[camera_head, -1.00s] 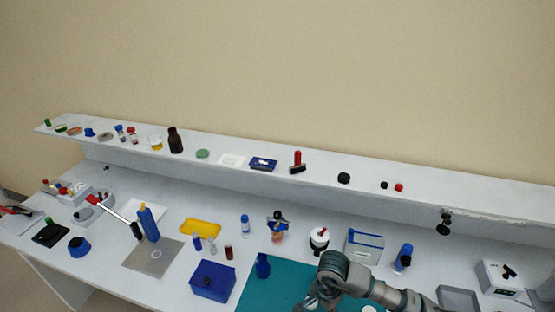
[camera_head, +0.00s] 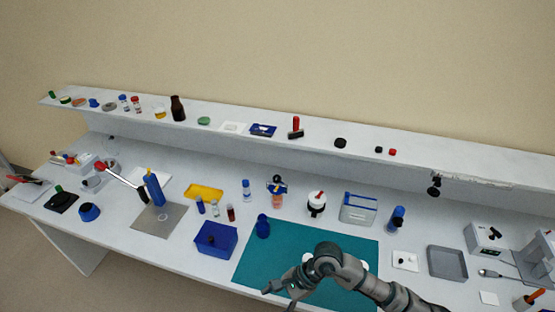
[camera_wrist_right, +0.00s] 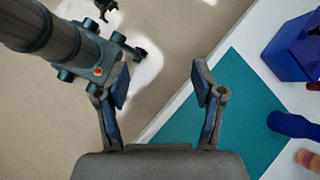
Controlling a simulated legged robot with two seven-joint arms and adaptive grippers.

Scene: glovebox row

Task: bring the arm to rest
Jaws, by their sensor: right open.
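My right arm comes in from the lower right in the head view and bends over the teal mat (camera_head: 350,245). Its gripper (camera_head: 277,298) is near the mat's front edge, low in the picture. In the right wrist view the gripper (camera_wrist_right: 162,82) has its two fingers wide apart, with nothing between them. Behind the fingers are the pale floor, the bench's white front edge and part of the teal mat (camera_wrist_right: 240,115). My left gripper cannot be made out in the head view.
A blue box (camera_head: 215,240) and a blue bottle (camera_head: 263,226) stand left of my arm. A shelf (camera_head: 300,140) with small items runs along the back.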

